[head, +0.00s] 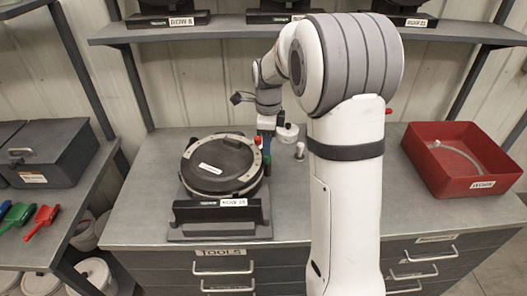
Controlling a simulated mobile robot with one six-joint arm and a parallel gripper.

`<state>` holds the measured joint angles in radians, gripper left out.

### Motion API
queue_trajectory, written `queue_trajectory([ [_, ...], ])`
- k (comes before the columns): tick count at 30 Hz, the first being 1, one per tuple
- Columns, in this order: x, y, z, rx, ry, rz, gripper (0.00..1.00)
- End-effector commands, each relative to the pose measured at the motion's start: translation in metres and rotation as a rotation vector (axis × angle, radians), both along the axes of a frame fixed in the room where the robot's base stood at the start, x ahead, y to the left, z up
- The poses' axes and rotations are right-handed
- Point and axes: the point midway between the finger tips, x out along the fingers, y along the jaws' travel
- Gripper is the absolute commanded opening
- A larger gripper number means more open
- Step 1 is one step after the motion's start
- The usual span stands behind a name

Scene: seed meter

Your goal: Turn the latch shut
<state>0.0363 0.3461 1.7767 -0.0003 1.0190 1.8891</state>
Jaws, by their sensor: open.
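The seed meter (222,162) is a round black housing with a pale, marked rim, sitting on a dark stand with a label at its front. A small red spot (258,140) shows at the rim next to the gripper. I cannot make out the latch for certain; the gripper and arm cover part of the meter's right side. Whether the gripper touches the meter cannot be told.
A white knobbed part (287,133) and a small pale post (299,150) stand just right of the gripper. A red bin (460,158) with a curved pale piece sits at right. Dark units stand on the shelf (450,34) above. Bare worktop (140,205) lies left of the meter.

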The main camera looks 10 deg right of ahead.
Motion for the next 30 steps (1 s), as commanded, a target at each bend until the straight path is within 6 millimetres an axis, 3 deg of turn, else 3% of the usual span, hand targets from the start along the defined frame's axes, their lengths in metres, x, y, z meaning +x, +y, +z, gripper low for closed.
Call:
queue_trajectory([
  [9, 0.000, 0.000, -0.041, 0.001, 0.002, 0.002, 0.43],
  [19, -0.001, 0.000, -0.047, 0.000, 0.000, 0.002, 0.43],
  [30, 0.000, 0.000, -0.046, 0.000, -0.001, 0.002, 0.13],
])
